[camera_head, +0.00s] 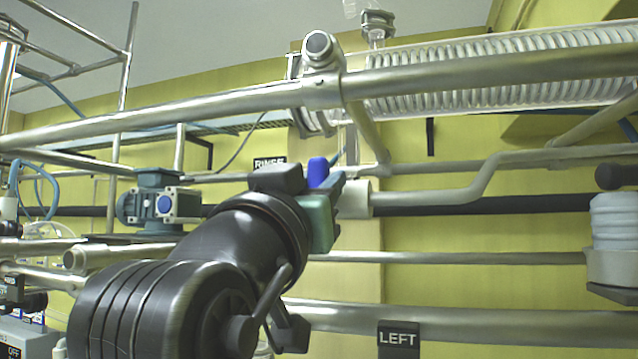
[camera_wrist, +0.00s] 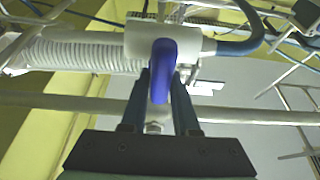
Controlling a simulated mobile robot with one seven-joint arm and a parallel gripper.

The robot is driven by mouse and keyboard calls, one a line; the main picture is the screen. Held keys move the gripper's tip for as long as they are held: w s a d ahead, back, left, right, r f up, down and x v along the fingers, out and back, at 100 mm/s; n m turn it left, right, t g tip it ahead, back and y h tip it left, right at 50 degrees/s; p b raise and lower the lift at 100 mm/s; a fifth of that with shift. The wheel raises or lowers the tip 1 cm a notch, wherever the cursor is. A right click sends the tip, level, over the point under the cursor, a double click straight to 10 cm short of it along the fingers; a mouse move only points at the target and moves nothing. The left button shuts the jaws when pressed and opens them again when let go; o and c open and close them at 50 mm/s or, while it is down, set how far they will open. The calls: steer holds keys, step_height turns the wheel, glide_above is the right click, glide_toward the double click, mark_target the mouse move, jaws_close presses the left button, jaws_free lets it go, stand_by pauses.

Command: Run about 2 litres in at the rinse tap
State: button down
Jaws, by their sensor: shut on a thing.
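The rinse tap's blue handle (camera_head: 317,172) stands up beside my gripper (camera_head: 332,182) in the head view, just right of the black RINSE label (camera_head: 269,163). In the wrist view the blue handle (camera_wrist: 161,66) lies between the two fingers of my gripper (camera_wrist: 161,88), which are shut on it. The handle sits on a pale valve body (camera_wrist: 196,42) with a blue hose on its right. My arm hides part of the tap in the head view. No flow or water level can be made out.
Steel rails (camera_head: 180,108) cross above and below the tap. A glass coil condenser (camera_head: 500,72) lies at upper right. A blue-grey motor (camera_head: 158,203) stands left of my arm. A LEFT label (camera_head: 398,339) hangs on the lower rail.

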steer(key=n+y, duration=0.1)
steer(key=n, duration=0.1)
steer(key=n+y, duration=0.1)
steer(key=n, duration=0.2)
steer(key=shift+f+y, duration=0.1)
steer(key=shift+y, duration=0.3)
steer(key=shift+w+a+f+n+y, duration=0.15)
steer(key=shift+n+y, duration=0.25)
steer(key=shift+n, duration=0.4)
steer(key=shift+a+r+n+y, duration=0.1)
steer(key=shift+n+y, duration=0.3)
steer(key=shift+n, duration=0.4)
steer(key=c, duration=0.7)
jaws_free()
